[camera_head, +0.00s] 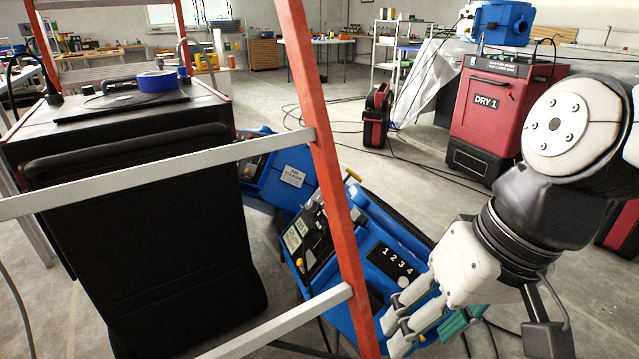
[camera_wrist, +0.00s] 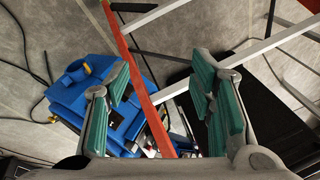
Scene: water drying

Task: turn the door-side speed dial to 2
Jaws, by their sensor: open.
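A blue machine (camera_head: 385,240) stands on the floor behind an orange ladder rail, with a black strip marked 1 2 3 4 (camera_head: 396,261) on its top. My gripper (camera_head: 418,335) is at the near right side of the first machine. In the wrist view my gripper (camera_wrist: 163,88) is open, its green pads wide apart, with the blue machine (camera_wrist: 85,95) beyond the left finger.
An orange ladder (camera_head: 325,150) with grey rungs (camera_head: 170,168) crosses in front of the machines, and it also crosses the wrist view (camera_wrist: 130,68). A large black case (camera_head: 150,240) stands left. A red DRY 1 unit (camera_head: 500,115) stands at the back right. Cables lie on the floor.

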